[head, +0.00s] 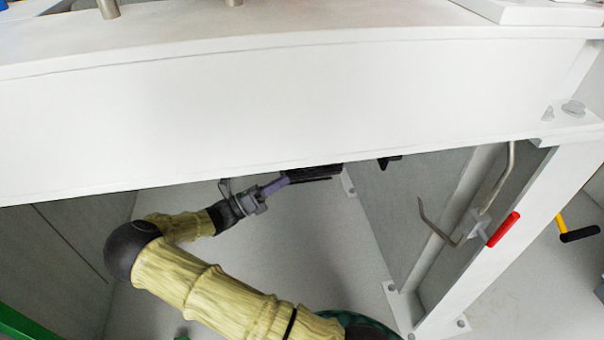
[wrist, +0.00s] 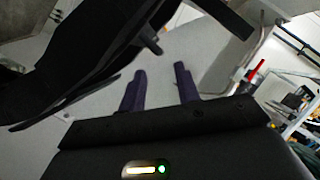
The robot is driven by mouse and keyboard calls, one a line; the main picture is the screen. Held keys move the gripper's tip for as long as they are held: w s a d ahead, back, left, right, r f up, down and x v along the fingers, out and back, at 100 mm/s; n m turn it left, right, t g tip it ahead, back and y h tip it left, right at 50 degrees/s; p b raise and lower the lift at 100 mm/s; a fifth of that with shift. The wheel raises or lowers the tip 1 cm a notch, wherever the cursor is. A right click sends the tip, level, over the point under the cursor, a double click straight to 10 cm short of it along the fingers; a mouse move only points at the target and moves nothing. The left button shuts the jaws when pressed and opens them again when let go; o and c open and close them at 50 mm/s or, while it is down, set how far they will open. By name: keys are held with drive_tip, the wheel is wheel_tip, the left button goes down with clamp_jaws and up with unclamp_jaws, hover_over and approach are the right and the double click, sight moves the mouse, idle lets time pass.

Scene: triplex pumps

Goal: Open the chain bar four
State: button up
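I cannot tell for certain which part is chain bar four. A dark bar (head: 315,172) shows under the lower edge of the white beam in the head view, partly hidden by it. In the wrist view a large black part (wrist: 85,65) fills the left side, with a short peg on its right edge. A second black bar (wrist: 220,14) crosses the top. My gripper (head: 284,182) reaches under the beam, close to the dark bar. In the wrist view its two purple fingers (wrist: 159,80) stand apart with nothing between them. Contact with the black part cannot be made out.
A white beam (head: 300,115) spans above my arm. A white leg (head: 515,240) stands at right, with a bent metal rod and a red handle (head: 503,229). The red handle also shows in the wrist view (wrist: 257,70). A yellow-and-black handle (head: 577,232) is farther right. Grey floor lies below.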

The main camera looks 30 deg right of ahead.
drive_tip(key=b+x, duration=0.2)
drive_tip(key=x, duration=0.5)
drive_tip(key=shift+d+b, duration=0.15)
drive_tip(key=shift+b, duration=0.15)
drive_tip(key=shift+w, duration=0.1)
clamp_jaws()
